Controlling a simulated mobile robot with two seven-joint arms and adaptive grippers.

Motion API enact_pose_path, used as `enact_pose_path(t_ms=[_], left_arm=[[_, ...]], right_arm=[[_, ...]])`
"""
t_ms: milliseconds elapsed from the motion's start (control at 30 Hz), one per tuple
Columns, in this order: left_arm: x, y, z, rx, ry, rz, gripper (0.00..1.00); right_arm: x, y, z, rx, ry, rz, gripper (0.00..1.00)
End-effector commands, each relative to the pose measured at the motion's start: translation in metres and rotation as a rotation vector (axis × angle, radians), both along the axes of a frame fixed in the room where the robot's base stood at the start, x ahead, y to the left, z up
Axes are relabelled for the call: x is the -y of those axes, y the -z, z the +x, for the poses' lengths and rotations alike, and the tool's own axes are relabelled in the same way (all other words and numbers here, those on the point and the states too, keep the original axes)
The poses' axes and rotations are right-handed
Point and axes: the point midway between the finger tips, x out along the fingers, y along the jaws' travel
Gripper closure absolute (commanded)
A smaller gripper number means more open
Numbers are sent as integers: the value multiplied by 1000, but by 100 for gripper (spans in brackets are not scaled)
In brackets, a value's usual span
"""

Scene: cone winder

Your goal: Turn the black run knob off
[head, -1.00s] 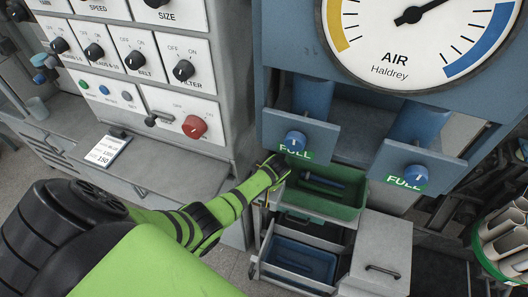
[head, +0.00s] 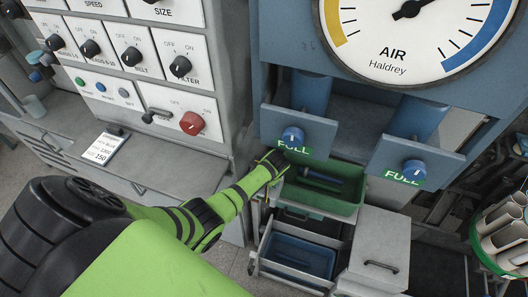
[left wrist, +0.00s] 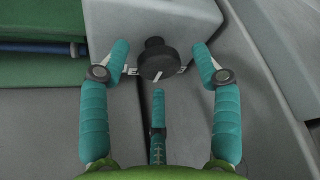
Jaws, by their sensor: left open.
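A black knob (left wrist: 157,60) with a pale pointer line sits on a grey box (left wrist: 110,20) in the left wrist view. Partly hidden lettering shows beside it, too little to read. My left gripper (left wrist: 163,62) is open, with one teal finger on each side of the knob and a third finger below it. The fingers look apart from the knob. In the head view my left gripper (head: 272,162) is beside the green tray, and this knob cannot be made out there. My right gripper is not in view.
The green tray (head: 338,207) is close by the hand, above an open drawer with a blue bin (head: 300,258). A panel with several other black knobs and a red knob (head: 192,123) stands at left. The blue gauge housing (head: 280,70) overhangs behind.

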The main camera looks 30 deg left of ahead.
Motion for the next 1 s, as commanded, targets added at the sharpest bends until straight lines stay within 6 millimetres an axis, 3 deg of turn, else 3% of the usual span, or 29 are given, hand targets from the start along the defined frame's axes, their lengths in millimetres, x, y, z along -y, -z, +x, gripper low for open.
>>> enact_pose_path(t_ms=[267, 467, 800, 1000], left_arm=[[7, -17, -3, 2, 1, -1, 36], [17, -49, -10, 5, 1, -1, 36], [89, -46, -55, 0, 2, -3, 36], [111, -46, -69, 0, -1, -1, 36]], right_arm=[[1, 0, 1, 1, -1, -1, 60], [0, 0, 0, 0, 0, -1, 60], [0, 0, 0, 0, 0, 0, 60], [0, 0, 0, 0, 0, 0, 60]])
